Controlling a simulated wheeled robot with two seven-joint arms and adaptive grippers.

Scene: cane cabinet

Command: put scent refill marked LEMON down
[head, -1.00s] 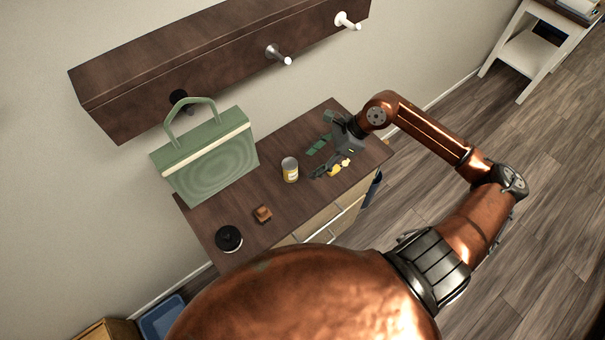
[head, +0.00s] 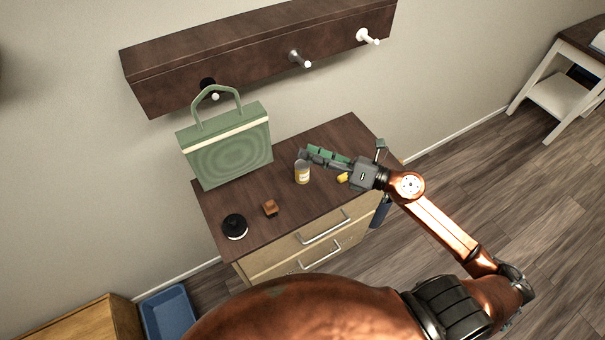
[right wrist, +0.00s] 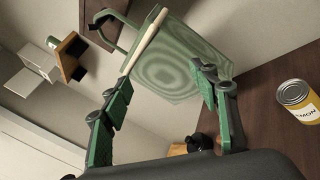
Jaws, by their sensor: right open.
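The scent refill is a small can with a yellow label (head: 303,173). It stands upright on the dark cabinet top (head: 240,195). In the right wrist view the can (right wrist: 297,98) is at the right edge, outside my fingers, with "MON" readable on its label. My right gripper (head: 342,152) is open and empty over the right part of the cabinet top. One finger reaches left to just behind the can in the head view; I cannot tell how small the gap is. Both fingers (right wrist: 160,88) are spread in the wrist view. My left gripper is not in view.
A black round-lidded jar (head: 235,227) and a small brown block (head: 270,208) are at the front left. A yellow object (head: 343,177) is partly behind my gripper. A wall rack with pegs (head: 260,55) hangs above.

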